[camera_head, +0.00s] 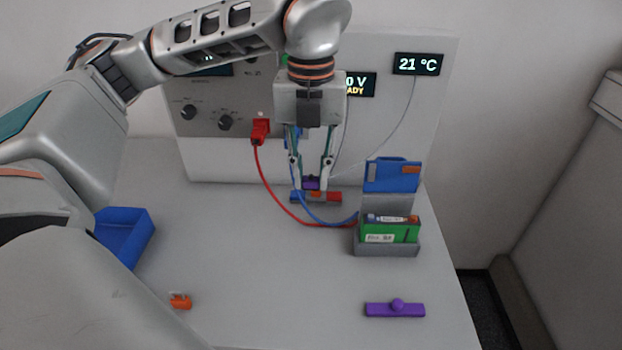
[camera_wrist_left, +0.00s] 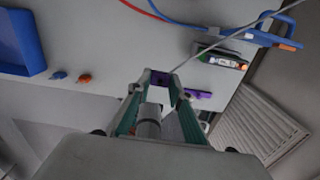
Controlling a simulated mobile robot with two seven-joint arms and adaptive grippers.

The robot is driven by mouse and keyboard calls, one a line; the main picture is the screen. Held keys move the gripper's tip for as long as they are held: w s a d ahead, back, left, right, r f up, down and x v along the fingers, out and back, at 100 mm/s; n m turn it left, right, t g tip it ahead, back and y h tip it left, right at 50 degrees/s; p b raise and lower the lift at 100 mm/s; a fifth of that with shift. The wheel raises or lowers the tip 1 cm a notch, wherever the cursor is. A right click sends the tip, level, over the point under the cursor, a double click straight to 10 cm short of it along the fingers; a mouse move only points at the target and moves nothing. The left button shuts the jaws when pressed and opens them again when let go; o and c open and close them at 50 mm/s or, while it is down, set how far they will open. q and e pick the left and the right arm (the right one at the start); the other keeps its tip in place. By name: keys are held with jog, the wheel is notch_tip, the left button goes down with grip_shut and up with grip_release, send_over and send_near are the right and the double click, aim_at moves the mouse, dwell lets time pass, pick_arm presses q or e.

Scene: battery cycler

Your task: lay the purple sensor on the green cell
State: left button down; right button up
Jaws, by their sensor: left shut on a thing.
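My left gripper (camera_head: 312,184) is shut on a small purple block, the purple sensor (camera_head: 312,182), with a thin grey cable running up to the 21 °C display. The sensor also shows between the fingertips in the left wrist view (camera_wrist_left: 160,78). The gripper is near the cycler's front, left of and behind the green cell, apart from it. The green cell (camera_head: 378,233) sits in a grey holder (camera_head: 388,249) at the right of the table; a small cylinder with an orange end shows along its top. The wrist view shows the cell (camera_wrist_left: 226,61) edge-on. My right gripper is not in view.
A blue piece (camera_head: 391,176) stands behind the cell. A red-and-blue-ended block (camera_head: 333,196) lies beneath the gripper. Red and blue cables (camera_head: 280,204) run toward the holder. A purple bar with a knob (camera_head: 380,310), an orange piece (camera_head: 180,301) and a blue bin (camera_head: 128,240) are nearer me. The table's middle is clear.

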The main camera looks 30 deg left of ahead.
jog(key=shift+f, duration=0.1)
